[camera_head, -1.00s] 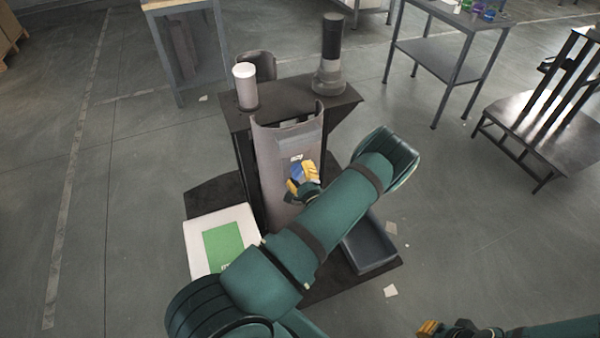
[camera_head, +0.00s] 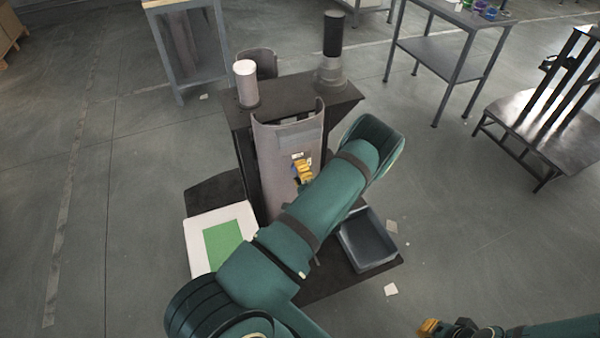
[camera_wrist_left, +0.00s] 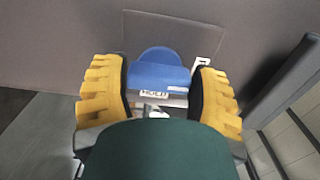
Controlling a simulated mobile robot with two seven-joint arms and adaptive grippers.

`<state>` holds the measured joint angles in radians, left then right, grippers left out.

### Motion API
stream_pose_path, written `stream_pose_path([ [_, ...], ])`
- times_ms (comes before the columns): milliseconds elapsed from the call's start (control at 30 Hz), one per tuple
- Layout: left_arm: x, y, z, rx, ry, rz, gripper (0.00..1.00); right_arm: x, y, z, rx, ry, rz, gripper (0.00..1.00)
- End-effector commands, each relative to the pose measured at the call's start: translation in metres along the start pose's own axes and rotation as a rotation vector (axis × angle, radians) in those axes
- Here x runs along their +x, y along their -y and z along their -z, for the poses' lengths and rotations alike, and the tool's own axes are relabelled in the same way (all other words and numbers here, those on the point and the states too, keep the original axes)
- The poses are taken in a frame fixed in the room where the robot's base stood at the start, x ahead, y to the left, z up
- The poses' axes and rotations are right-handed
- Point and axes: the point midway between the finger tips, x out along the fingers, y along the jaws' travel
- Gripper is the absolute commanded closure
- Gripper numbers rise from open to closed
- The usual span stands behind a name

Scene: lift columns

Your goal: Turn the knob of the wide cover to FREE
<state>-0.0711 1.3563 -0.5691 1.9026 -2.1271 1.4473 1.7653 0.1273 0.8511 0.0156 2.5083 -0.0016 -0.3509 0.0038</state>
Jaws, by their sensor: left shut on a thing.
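The wide cover (camera_head: 275,135) is a grey curved upright panel on the front of the dark column stand. Its blue knob (camera_wrist_left: 158,76) is between the yellow fingers of my left gripper (camera_head: 303,171), which is shut on it. In the left wrist view, the fingers of the left gripper (camera_wrist_left: 159,92) stand on both sides of the knob. A small label (camera_wrist_left: 154,93) on the knob's near side seems to read HOLD. A white mark (camera_wrist_left: 205,43) is on the cover beyond the knob. My right gripper (camera_head: 430,327) is at the bottom edge, far from the cover; its jaws are unclear.
A white cylinder (camera_head: 245,83) and a dark-topped post (camera_head: 332,55) stand on the column's top plate. A white board with a green panel (camera_head: 228,244) lies at the left of the base. A grey tray (camera_head: 368,240) is at its right. Open floor surrounds the stand.

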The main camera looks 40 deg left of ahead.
Motion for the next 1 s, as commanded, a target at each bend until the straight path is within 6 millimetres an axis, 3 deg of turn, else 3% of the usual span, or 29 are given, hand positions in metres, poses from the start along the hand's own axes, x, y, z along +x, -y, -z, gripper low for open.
stream_pose_path([
  [467, -0.0002, -0.0003, 0.0003, -0.015, -0.001, -0.001, 0.73, 0.0002, -0.0001, 0.0001, 0.000, 0.000, 0.000, 1.00],
  [500, -0.0002, -0.0003, 0.0003, -0.015, 0.000, -0.001, 0.28, 0.0002, -0.0001, 0.0001, 0.000, 0.000, 0.000, 1.00],
  [567, -0.0002, -0.0003, 0.0003, -0.015, 0.000, -0.001, 0.07, 0.0002, -0.0001, 0.0001, 0.000, 0.000, 0.000, 1.00],
  [600, -0.0001, -0.0002, 0.0003, -0.015, 0.000, -0.001, 0.04, 0.0002, -0.0001, 0.0001, 0.000, 0.000, 0.000, 1.00],
  [1000, -0.0070, -0.0002, 0.0003, -0.013, 0.000, -0.001, 0.04, 0.0002, 0.0000, 0.0001, 0.000, 0.000, 0.000, 1.00],
])
